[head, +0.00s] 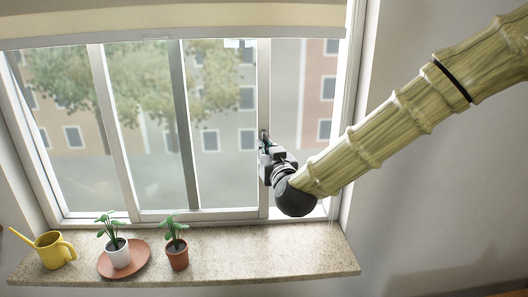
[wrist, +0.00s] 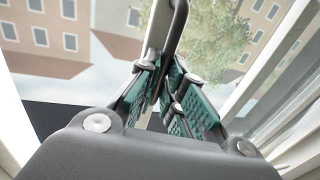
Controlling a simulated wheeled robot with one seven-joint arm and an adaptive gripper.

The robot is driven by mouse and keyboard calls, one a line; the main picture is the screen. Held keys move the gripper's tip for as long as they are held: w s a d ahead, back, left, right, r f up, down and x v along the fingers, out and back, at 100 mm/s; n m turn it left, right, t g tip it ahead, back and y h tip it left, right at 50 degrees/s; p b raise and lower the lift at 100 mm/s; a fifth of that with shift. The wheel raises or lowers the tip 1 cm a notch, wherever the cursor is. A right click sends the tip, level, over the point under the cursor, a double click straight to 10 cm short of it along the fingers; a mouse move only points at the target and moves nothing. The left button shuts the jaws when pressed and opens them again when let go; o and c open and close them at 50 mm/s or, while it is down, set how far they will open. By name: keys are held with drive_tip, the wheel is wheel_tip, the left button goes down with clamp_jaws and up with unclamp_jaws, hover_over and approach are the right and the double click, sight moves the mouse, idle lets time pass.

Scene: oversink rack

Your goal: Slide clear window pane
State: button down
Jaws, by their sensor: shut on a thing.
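The clear window pane (head: 226,135) stands upright in the white window frame, with a light stile (head: 263,95) along its right side. My gripper (head: 265,146) is at this stile, a little below mid-height, reaching in from the right. In the wrist view my gripper's teal-padded fingers (wrist: 168,88) are shut on a dark bar handle (wrist: 176,28), which runs up beside the light stile. The lower part of the handle is hidden between the fingers.
A stone sill (head: 225,258) runs below the window. On its left stand a yellow watering can (head: 53,251), a white-potted plant (head: 118,254) on a terracotta saucer (head: 138,262), and a terracotta-potted plant (head: 177,256). The sill's right part is clear. A blind (head: 180,18) hangs above.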

drive_tip(key=c, duration=1.5)
unclamp_jaws()
drive_tip(key=shift+s, duration=0.1)
drive_tip(key=s, duration=0.4)
drive_tip(key=s+d, duration=0.1)
drive_tip(key=s, duration=0.2)
drive_tip(key=s+d, duration=0.1)
drive_tip(key=s, duration=0.3)
drive_tip(key=shift+s+d, duration=0.1)
drive_tip(key=shift+s, duration=0.2)
